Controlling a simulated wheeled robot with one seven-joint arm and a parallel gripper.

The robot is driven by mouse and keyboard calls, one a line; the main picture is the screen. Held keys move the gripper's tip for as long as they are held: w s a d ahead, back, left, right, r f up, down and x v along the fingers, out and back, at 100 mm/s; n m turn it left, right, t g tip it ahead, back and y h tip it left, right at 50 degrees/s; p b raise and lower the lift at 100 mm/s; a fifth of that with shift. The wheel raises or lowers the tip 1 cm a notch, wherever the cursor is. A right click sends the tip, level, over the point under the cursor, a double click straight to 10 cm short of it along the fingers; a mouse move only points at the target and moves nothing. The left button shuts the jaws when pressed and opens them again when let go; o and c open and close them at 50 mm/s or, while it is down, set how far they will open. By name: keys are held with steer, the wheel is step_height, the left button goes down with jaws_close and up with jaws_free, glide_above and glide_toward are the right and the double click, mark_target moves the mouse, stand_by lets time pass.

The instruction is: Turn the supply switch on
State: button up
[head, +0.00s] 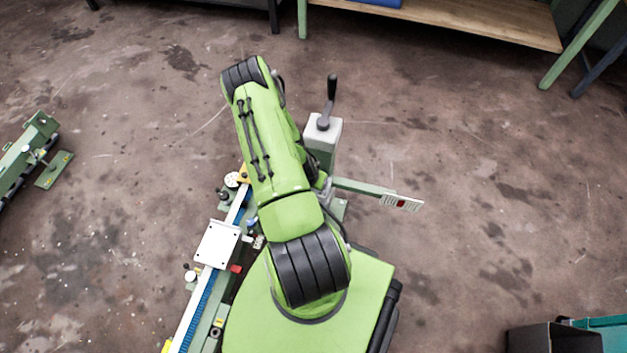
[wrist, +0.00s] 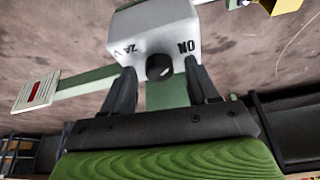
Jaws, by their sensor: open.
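The supply switch is a pale box (head: 323,128) on a green post in the head view, with a black lever handle (head: 332,90) rising from its top. In the wrist view the box (wrist: 155,28) fills the upper middle, with dark lettering that includes an inverted "ON". A round black knob or handle end (wrist: 159,67) shows against the box, in line with the gap between my fingers. My gripper (wrist: 160,78) is open, with one finger on each side of that knob in the picture. Contact cannot be told. My arm hides the gripper in the head view.
A green bar with a white and red label plate (head: 402,202) sticks out beside the post. A blue-and-white rail with a pale square plate (head: 217,244) lies left of my base. A wooden bench (head: 450,18) stands at the back. Open floor lies to the right.

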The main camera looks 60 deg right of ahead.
steer(key=c, duration=1)
steer(key=shift+c, duration=0.2)
steer(key=shift+r, duration=0.1)
steer(key=n+p, duration=0.1)
steer(key=n+t+p, duration=0.1)
steer(key=n+p, duration=0.2)
steer(key=n, duration=0.1)
steer(key=shift+s+r+t+y+p, duration=0.15)
steer(key=shift+s+t+y+p, duration=0.15)
steer(key=shift+t+p, duration=0.1)
steer(key=n+p, duration=0.1)
steer(key=n, duration=0.1)
steer(key=n+t+y+p, duration=0.1)
steer(key=n+p, duration=0.1)
steer(key=n, duration=0.1)
steer(key=shift+d+t, duration=0.15)
steer(key=shift+t, duration=0.15)
steer(key=shift+f+n, duration=0.2)
steer(key=shift+n, duration=0.1)
steer(key=o, duration=1)
steer(key=shift+o, duration=0.2)
steer(key=p+v, duration=0.6)
steer(key=v, duration=0.9)
steer(key=shift+r, duration=0.4)
